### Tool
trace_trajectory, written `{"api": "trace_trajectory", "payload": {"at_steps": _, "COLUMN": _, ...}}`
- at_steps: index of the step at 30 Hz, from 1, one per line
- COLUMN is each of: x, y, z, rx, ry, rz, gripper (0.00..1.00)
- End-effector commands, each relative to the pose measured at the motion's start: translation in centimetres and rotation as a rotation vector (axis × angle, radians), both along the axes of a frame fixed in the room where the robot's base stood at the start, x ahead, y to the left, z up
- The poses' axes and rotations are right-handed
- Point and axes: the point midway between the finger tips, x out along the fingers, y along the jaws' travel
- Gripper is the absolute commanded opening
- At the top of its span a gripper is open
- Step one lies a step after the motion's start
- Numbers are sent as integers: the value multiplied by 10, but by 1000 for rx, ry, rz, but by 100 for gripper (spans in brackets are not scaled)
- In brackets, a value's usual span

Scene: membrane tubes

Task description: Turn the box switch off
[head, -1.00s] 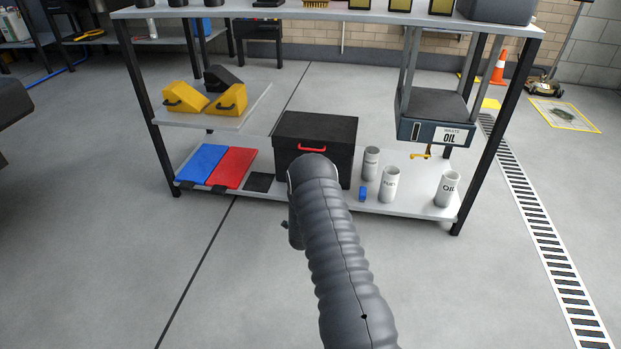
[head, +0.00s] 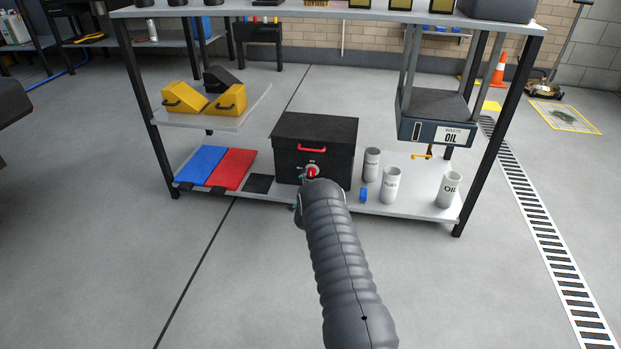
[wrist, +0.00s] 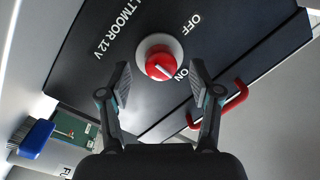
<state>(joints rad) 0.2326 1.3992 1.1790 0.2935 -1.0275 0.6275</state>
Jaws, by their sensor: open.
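The black box (head: 330,140) stands on the lower shelf, with a red handle (head: 312,149) on its front. Its red round switch (head: 311,172) sits below the handle, partly behind my arm. In the wrist view the switch (wrist: 160,62) is a red knob on a pale ring, and its white mark points toward the ON label. The OFF label (wrist: 191,24) is at the upper right. My gripper (wrist: 160,75) is open and empty, with one finger to each side of the knob in the picture. Its remaining distance to the knob is hard to tell.
White canisters (head: 391,186) and a small blue item (head: 363,195) stand right of the box. Blue (head: 203,164) and red (head: 232,169) flat panels lie left of it. A waste oil container (head: 437,118) hangs at the right. The floor in front is clear.

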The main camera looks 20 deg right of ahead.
Motion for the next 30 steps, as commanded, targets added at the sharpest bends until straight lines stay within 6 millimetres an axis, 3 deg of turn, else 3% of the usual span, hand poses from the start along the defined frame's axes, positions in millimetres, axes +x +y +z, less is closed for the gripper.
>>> {"api": "trace_trajectory", "payload": {"at_steps": 6, "x": 15, "y": -8, "z": -1, "rx": 0, "ry": -1, "rz": -1, "gripper": 64}}
{"api": "trace_trajectory", "payload": {"at_steps": 17, "x": 18, "y": -10, "z": 0, "rx": 1, "ry": 1, "rz": 0, "gripper": 64}}
{"api": "trace_trajectory", "payload": {"at_steps": 19, "x": 18, "y": -10, "z": 0, "rx": 1, "ry": 1, "rz": 0, "gripper": 54}}
{"api": "trace_trajectory", "payload": {"at_steps": 25, "x": 18, "y": -10, "z": 0, "rx": 1, "ry": 1, "rz": 0, "gripper": 4}}
{"api": "trace_trajectory", "payload": {"at_steps": 30, "x": 18, "y": -10, "z": 0, "rx": -3, "ry": 3, "rz": 0, "gripper": 4}}
